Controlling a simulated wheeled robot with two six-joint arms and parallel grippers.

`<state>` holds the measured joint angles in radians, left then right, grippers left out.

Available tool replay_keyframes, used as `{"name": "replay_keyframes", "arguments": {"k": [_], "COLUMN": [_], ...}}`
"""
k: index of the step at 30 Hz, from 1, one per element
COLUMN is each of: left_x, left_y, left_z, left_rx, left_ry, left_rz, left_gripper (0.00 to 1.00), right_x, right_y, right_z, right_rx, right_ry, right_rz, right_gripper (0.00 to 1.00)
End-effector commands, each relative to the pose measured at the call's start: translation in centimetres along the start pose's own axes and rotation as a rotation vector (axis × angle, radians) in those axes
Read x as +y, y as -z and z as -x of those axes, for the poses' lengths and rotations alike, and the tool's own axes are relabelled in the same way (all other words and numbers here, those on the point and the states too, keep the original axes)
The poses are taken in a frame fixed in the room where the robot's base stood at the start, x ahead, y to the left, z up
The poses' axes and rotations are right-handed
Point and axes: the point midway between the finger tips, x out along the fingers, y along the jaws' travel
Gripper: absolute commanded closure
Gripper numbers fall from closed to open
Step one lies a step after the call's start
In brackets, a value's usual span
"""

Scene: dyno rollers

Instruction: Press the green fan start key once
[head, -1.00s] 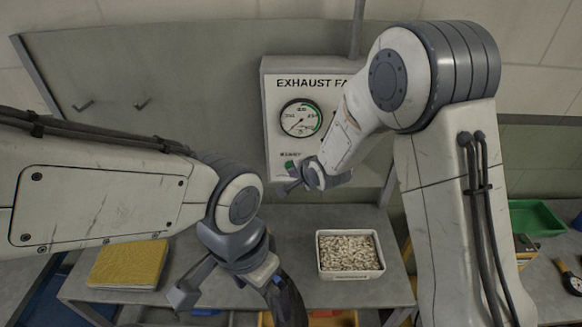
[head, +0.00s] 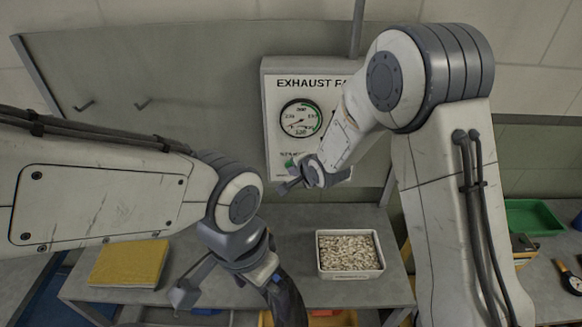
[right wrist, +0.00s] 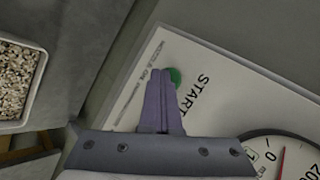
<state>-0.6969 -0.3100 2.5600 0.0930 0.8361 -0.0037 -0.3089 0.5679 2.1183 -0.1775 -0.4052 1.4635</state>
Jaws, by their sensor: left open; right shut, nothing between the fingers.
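The green start key (head: 289,163) is on the lower left of the white exhaust fan panel (head: 277,140). In the right wrist view the green key (right wrist: 176,77) shows beside the word START, partly covered by my fingertips. My right gripper (head: 284,188) is shut and empty in front of the panel's lower left. In the right wrist view its closed fingertips (right wrist: 158,72) overlap the key's left side. I cannot tell whether they touch it. My left gripper (head: 212,292) is open and empty, low over the front of the bench.
A round gauge (head: 300,119) is above the key. A white bin of pale pellets (head: 350,273) stands on the bench (head: 300,215), below and right of the panel. A yellow book-like item (head: 128,263) lies at left. A green tray (head: 533,217) is at far right.

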Motion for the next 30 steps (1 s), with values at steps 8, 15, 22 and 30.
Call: {"name": "replay_keyframes", "arguments": {"k": [8,15,22,30], "left_x": [0.0,0.0,0.0,-0.1], "left_y": [0.0,0.0,0.0,-0.1], "left_z": [-0.3,-0.5,-0.5,-1.2], "left_rx": [0.0,0.0,0.0,0.0], "left_ry": [0.0,0.0,0.0,0.0], "left_rz": [0.0,0.0,0.0,0.0], "left_gripper": [0.0,0.0,0.0,0.0], "right_x": [0.3,0.7,0.8,1.9], "right_y": [-0.4,-0.8,-0.8,-2.0], "right_z": [0.5,1.1,1.2,2.6], "right_rx": [0.0,0.0,0.0,0.0], "right_ry": [0.004,0.002,0.001,0.002], "right_rz": [-0.001,0.0,0.0,-0.001], "right_gripper": [1.0,1.0,1.0,1.0]}}
